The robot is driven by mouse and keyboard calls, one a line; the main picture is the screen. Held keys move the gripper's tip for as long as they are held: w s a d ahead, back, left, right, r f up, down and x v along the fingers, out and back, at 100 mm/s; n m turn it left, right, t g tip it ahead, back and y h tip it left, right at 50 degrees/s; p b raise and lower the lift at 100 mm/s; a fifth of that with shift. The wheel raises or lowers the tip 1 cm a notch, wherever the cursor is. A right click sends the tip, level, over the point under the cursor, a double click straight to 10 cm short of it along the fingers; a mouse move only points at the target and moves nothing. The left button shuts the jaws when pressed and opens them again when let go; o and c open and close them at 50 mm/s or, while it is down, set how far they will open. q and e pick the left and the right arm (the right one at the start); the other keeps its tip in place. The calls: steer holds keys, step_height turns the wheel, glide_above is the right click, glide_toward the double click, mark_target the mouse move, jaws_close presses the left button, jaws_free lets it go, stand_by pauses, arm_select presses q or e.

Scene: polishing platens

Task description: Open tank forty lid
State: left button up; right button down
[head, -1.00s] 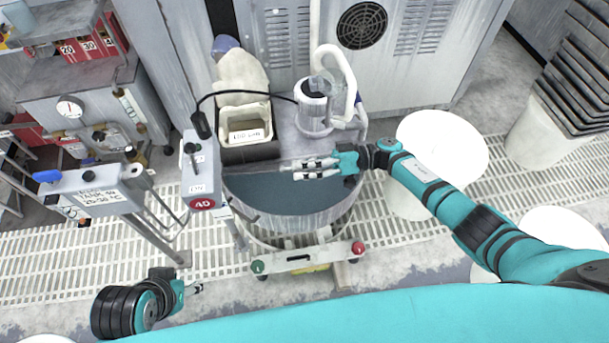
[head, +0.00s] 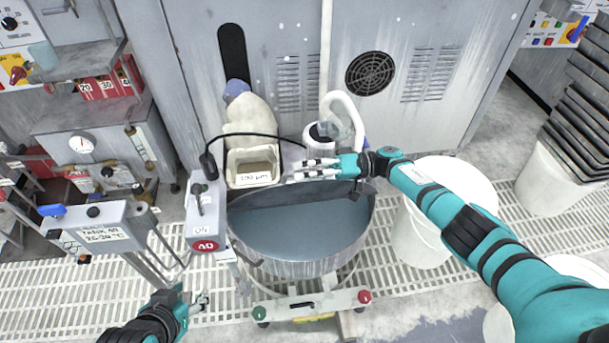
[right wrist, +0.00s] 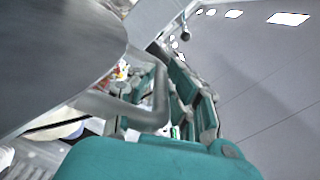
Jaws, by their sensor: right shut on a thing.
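Tank forty is the round metal tank (head: 300,268) in the middle of the head view, beside a red 40 sign (head: 206,246). Its top shows a wide blue-grey surface inside the rim. My right gripper (head: 305,170) is over the tank's back edge. In the right wrist view it is shut on a bent grey handle (right wrist: 150,112) next to a large grey disc (right wrist: 60,45), which looks like the lid. In the head view I cannot clearly tell the lid from the tank's back edge. My left gripper (head: 200,302) is low at the left front, apart from the tank; its opening is unclear.
A labelled tray (head: 252,178) and a white pump-like vessel (head: 325,134) stand behind the tank. A control box (head: 95,230) on a stand is at the left. White buckets (head: 425,235) stand at the right. Grated floor surrounds the tank.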

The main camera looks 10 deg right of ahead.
steer(key=shift+r, duration=0.1)
steer(key=c, duration=1.3)
jaws_free()
steer(key=shift+w, duration=0.1)
steer(key=shift+c, duration=0.2)
steer(key=shift+d, duration=0.1)
steer(key=shift+d, duration=0.35)
steer(key=d, duration=0.6)
steer(key=shift+d, duration=0.35)
